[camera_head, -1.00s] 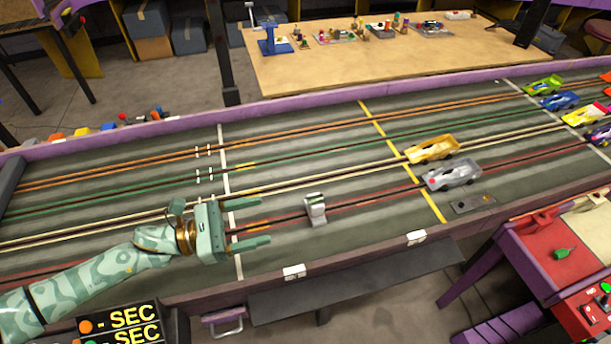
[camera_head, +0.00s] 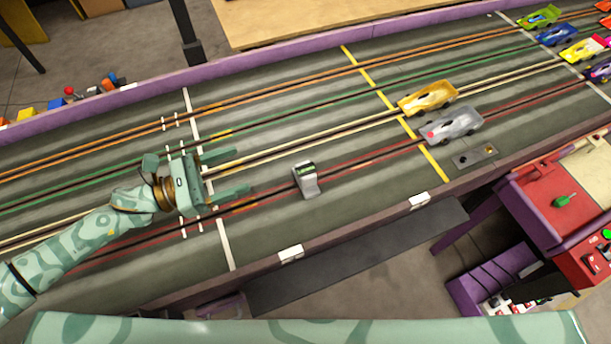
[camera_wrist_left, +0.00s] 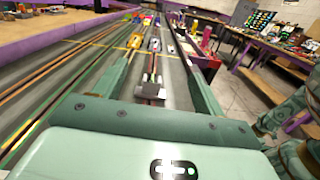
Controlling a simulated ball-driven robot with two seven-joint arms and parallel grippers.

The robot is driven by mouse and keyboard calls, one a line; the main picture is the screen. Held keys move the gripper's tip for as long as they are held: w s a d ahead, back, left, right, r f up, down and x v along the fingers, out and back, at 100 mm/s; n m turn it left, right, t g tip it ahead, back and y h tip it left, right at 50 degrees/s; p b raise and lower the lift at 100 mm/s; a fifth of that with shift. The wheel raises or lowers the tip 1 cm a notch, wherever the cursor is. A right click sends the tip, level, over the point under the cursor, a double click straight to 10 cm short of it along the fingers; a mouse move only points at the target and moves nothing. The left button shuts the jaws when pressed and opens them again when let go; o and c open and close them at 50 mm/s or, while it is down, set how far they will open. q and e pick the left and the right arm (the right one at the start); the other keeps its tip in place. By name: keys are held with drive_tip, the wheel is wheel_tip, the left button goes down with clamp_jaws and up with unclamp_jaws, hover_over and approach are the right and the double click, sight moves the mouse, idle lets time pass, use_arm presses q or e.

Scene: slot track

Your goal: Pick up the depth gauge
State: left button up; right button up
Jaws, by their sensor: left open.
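The depth gauge (camera_head: 307,184) is a small light grey block with a dark greenish display on top. It stands on the grey slot track near the red lane. In the left wrist view the gauge (camera_wrist_left: 151,91) shows ahead, between the lines of the two fingers. My left gripper (camera_head: 240,174) is open and empty, to the left of the gauge in the head view. Its pale green fingers point right, and a gap separates their tips from the gauge. My right gripper is not in view.
A gold car (camera_head: 428,98) and a silver car (camera_head: 452,126) stand on the track right of the gauge. A dark flat plate (camera_head: 475,157) lies near the front edge. A purple wall (camera_head: 300,43) runs along the back. Track around the gauge is clear.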

use_arm(q)
drive_tip(key=b, duration=0.6)
approach(299, 172)
drive_tip(key=shift+n, duration=0.3)
drive_tip(key=v, duration=0.3)
drive_tip(key=r+v, duration=0.1)
drive_tip(key=shift+s+a, duration=0.15)
drive_tip(key=shift+a, duration=0.1)
drive_tip(key=shift+d+f, duration=0.15)
drive_tip(key=shift+f, duration=0.2)
drive_tip(key=x, duration=1)
drive_tip(key=shift+w+d, duration=0.2)
drive_tip(key=shift+d, duration=0.05)
drive_tip(key=x, duration=0.1)
drive_tip(key=b+x, duration=0.1)
drive_tip(key=x, duration=0.3)
drive_tip(key=shift+w+d+f, duration=0.1)
drive_tip(key=shift+d+f, duration=0.1)
drive_tip(key=shift+f, duration=0.2)
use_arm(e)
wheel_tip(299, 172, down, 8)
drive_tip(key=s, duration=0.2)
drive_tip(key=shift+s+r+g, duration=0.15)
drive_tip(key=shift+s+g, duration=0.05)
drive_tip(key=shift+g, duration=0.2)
use_arm(q)
drive_tip(key=shift+c, duration=0.3)
drive_tip(key=c, duration=1.2)
drive_tip(key=shift+r, duration=0.2)
